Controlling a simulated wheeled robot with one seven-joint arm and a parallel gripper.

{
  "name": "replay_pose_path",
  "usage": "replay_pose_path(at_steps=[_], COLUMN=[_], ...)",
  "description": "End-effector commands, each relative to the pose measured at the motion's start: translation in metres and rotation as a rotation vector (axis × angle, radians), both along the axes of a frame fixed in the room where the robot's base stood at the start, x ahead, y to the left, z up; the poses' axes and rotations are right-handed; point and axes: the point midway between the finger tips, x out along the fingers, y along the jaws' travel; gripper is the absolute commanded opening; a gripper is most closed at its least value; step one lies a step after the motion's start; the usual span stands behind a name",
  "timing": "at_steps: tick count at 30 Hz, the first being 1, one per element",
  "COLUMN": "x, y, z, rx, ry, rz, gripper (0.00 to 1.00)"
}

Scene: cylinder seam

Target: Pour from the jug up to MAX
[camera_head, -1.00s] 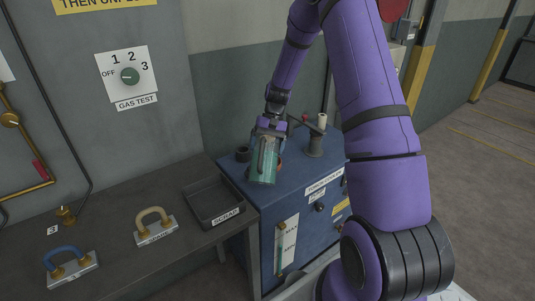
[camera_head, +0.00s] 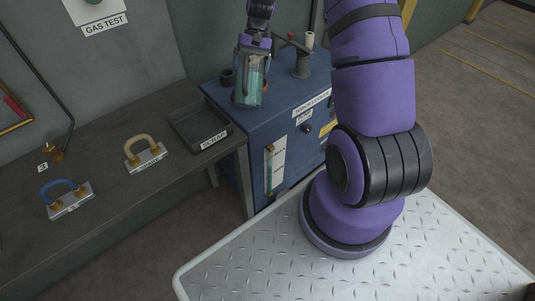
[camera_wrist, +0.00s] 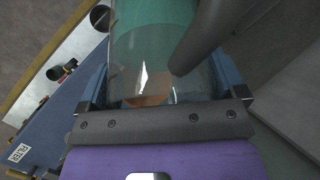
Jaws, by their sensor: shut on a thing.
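A clear jug (camera_head: 247,90) with teal liquid hangs roughly upright over the top of the blue cabinet (camera_head: 230,128). My gripper (camera_head: 252,44) is shut on it from above. The jug (camera_wrist: 150,50) also fills the upper middle of the wrist view, between my gripper's fingers. A sight gauge (camera_head: 275,165) marked MAX stands on the cabinet's front. Its tube shows teal low down, below the MAX mark; the exact level is too small to read. No liquid is seen leaving the jug.
A black ring-shaped fitting (camera_head: 227,77) is left of the jug on the cabinet top, and a dark post fitting (camera_head: 301,62) is to the right. A SCRAP tray (camera_head: 202,124) and a beige-handled part (camera_head: 144,153) sit on the left bench.

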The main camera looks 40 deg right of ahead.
Motion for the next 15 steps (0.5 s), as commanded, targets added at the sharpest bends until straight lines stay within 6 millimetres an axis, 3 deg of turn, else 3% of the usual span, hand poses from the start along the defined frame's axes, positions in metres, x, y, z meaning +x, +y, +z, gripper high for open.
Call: replay_pose_path(at_steps=[15], x=[0.0017], y=[-0.001], z=[0.0025], rx=[0.036], ry=[0.038], rz=[-0.001], gripper=[0.16])
